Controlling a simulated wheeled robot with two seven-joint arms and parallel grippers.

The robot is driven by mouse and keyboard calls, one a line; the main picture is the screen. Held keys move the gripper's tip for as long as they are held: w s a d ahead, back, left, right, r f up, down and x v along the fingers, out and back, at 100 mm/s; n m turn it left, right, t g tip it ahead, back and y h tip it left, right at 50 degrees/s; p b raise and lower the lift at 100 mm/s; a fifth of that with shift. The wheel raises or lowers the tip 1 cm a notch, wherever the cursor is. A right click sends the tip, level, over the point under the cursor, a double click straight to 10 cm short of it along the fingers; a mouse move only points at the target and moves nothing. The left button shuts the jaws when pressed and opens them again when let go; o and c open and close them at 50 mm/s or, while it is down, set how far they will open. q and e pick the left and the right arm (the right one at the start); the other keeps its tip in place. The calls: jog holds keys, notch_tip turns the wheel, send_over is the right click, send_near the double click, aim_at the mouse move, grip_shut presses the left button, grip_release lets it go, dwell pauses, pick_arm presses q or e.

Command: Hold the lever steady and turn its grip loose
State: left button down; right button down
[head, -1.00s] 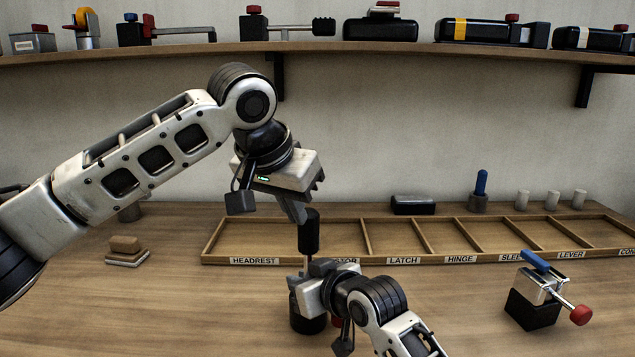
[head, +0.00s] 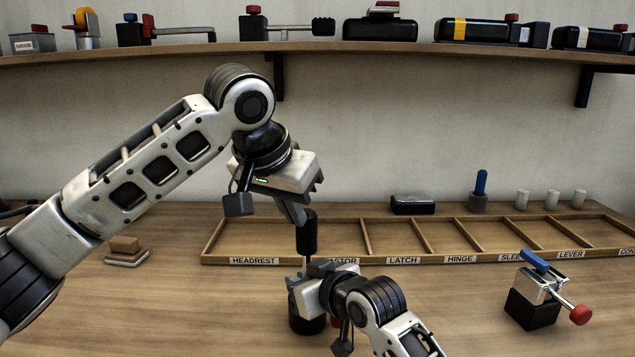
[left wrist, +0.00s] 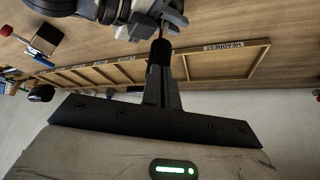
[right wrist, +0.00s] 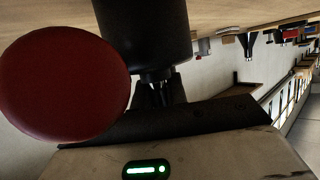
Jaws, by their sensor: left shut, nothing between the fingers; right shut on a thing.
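The lever stands upright, with a black cylindrical grip (head: 307,235) on top of a thin metal shaft (head: 304,262) and a black base (head: 306,324) below. My left gripper (head: 303,221) points down at the top of the grip; its fingers are shut, and in the left wrist view the tips (left wrist: 161,82) meet the grip's end (left wrist: 160,52). My right gripper (head: 304,278) is shut on the lever's shaft below the grip. In the right wrist view its fingers (right wrist: 158,92) are close to the black base (right wrist: 145,35), beside a large red knob (right wrist: 65,88).
A wooden tray (head: 225,258) with labelled compartments lies behind the lever. A black block with a blue handle and red knob (head: 535,305) stands at right. Small tan blocks (head: 126,250) lie at left. A shelf (head: 200,50) with several devices spans the back wall.

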pick_arm(q)
jog(key=shift+s, duration=0.15)
pick_arm(e)
jog(key=shift+a, duration=0.15)
pick_arm(q)
notch_tip(320, 180, up, 6)
pick_arm(e)
jog(key=shift+w+d, duration=0.1)
jog(key=shift+d, duration=0.1)
jog(key=c, duration=1.3)
grip_release()
